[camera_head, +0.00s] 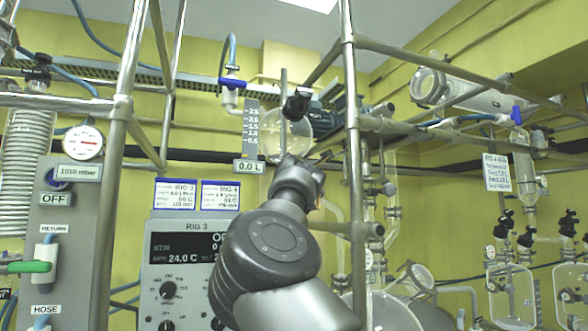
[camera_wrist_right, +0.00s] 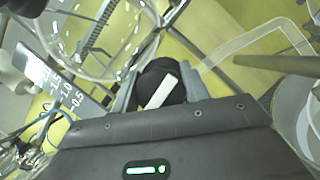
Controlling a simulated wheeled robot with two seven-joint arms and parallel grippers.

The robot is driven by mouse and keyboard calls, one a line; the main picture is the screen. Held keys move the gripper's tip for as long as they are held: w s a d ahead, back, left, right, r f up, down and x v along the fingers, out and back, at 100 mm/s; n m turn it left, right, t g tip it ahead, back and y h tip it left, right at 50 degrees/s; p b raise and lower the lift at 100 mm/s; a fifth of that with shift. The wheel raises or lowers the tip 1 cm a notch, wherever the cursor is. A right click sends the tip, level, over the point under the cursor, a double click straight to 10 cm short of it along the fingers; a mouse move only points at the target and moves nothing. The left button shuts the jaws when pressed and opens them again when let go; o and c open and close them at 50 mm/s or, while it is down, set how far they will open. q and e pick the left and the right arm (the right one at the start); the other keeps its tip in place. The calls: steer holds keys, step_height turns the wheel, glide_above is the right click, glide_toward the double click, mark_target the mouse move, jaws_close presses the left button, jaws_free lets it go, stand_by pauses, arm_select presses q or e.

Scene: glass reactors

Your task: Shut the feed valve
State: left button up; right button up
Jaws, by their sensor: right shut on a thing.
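My right arm reaches up in the head view, and its gripper (camera_head: 302,172) is just below the round glass feed vessel (camera_head: 296,128). The wrist hides most of the fingers and the valve there. In the right wrist view, the black feed valve knob (camera_wrist_right: 158,74) with a white bar sits between the two grey fingers of my right gripper (camera_wrist_right: 162,92). The gripper is shut on the knob. The white bar lies diagonally in that view. My left gripper is not in view.
A scale (camera_head: 251,130) and a 0.0 L display (camera_head: 249,167) are beside the vessel. A metal upright (camera_head: 354,200) stands close right of my wrist. The RIG 3 control box (camera_head: 170,262) is to the left. More glassware (camera_head: 512,290) is at far right.

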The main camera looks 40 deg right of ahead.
steer(key=shift+f+m, duration=0.1)
steer(key=shift+m, duration=0.2)
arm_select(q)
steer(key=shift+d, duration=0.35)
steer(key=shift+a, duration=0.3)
arm_select(e)
steer(key=o, duration=1)
